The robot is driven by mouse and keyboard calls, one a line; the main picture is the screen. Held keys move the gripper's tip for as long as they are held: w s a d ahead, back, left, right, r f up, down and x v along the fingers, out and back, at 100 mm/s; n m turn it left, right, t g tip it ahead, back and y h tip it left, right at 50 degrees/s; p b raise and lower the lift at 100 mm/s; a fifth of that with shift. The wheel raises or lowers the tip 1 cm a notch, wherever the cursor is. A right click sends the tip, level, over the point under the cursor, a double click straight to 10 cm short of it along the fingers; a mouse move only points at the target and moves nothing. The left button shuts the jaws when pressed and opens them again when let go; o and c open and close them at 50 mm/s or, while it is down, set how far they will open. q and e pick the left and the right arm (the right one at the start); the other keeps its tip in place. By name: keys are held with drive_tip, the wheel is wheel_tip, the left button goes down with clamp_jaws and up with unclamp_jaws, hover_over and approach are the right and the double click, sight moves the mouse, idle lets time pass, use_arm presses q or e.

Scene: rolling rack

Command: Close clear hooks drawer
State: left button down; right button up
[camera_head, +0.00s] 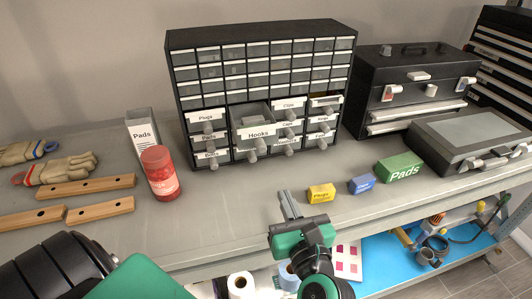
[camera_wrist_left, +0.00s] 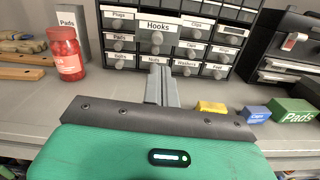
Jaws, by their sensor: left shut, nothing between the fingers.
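The clear Hooks drawer (camera_head: 252,115) is pulled out from the middle of the black drawer cabinet (camera_head: 262,32), its white label and grey knob facing me. The drawer also shows in the left wrist view (camera_wrist_left: 158,20), straight beyond the fingers. My left gripper (camera_head: 286,198) is shut and empty, above the front part of the bench and apart from the drawer, pointing toward the cabinet. It shows in the left wrist view (camera_wrist_left: 160,72) below the Hooks knob. My right gripper is not in view.
A red jar (camera_head: 160,174) and Pads box (camera_head: 140,122) stand left of the cabinet. Yellow (camera_head: 321,194), blue (camera_head: 361,184) and green (camera_head: 400,168) boxes lie right of my gripper. A black toolbox (camera_head: 400,75) stands right. Bench space before the drawers is clear.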

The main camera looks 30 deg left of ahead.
use_arm(q)
drive_tip(key=p, duration=0.7)
approach(262, 149)
drive_tip(key=shift+n, duration=0.3)
drive_tip(key=x, duration=0.5)
drive_tip(key=shift+w+a+r, duration=0.1)
drive_tip(key=shift+a+r, duration=0.05)
drive_tip(key=shift+r, duration=0.05)
drive_tip(key=shift+w+a+f, duration=0.2)
drive_tip(key=shift+w+a, duration=0.25)
drive_tip(key=shift+a, duration=0.1)
